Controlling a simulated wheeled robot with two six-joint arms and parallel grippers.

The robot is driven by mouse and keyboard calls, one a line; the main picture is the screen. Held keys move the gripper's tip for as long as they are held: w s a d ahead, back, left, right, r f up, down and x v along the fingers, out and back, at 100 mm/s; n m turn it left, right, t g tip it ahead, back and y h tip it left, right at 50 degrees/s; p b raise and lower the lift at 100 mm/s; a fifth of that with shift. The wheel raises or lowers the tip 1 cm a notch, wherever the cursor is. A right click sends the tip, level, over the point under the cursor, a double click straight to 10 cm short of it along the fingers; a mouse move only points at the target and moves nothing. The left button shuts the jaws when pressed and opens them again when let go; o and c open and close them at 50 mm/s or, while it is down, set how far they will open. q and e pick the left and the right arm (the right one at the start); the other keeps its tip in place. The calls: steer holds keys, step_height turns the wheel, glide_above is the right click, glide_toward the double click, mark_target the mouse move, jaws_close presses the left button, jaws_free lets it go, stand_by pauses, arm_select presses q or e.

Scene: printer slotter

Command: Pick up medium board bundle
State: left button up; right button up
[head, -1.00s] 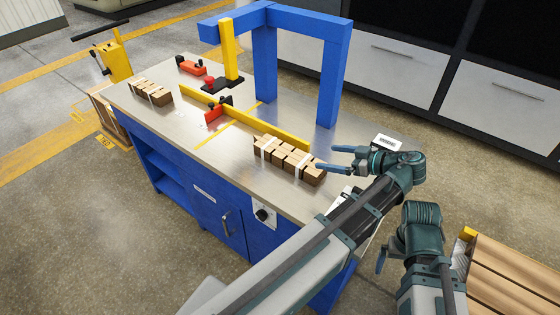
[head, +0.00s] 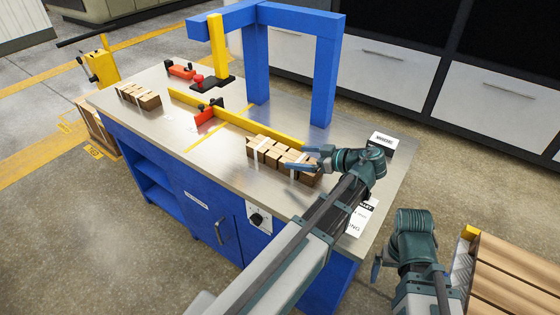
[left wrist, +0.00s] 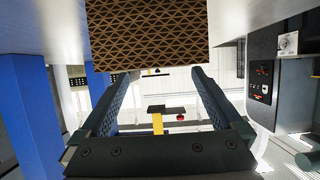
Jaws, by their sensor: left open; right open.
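A brown board bundle with white straps (head: 266,151) lies on the steel table top (head: 232,178) near its right end. My left gripper (head: 304,158) is open at the bundle's right end, with its fingers pointing left and overlapping that end in the head view. In the left wrist view, the bundle's corrugated end face (left wrist: 148,35) fills the top middle, just beyond the open fingers (left wrist: 162,78). Whether the fingers touch it cannot be told. My right gripper (head: 377,268) is open and empty, off the table's right side.
A smaller strapped bundle (head: 138,96) lies at the table's far left. A yellow fence (head: 230,116) runs behind the nearer bundle, with a red clamp (head: 207,113) on it. A blue frame (head: 325,80) stands at the back. A dark labelled box (head: 381,142) sits at the right corner.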

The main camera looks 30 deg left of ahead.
mark_target(291, 157)
arm_select(q)
steer(key=shift+a+f, duration=0.15)
steer(key=shift+a, duration=0.05)
steer(key=b+x, duration=0.1)
steer(key=x, duration=0.1)
steer(key=b+x, duration=0.1)
steer(key=x, duration=0.1)
steer(key=shift+w+d+f, duration=0.1)
steer(key=shift+f, duration=0.2)
steer(key=shift+a+f, duration=0.1)
steer(key=shift+a, duration=0.4)
steer(key=c, duration=1.2)
steer(key=shift+o, duration=0.2)
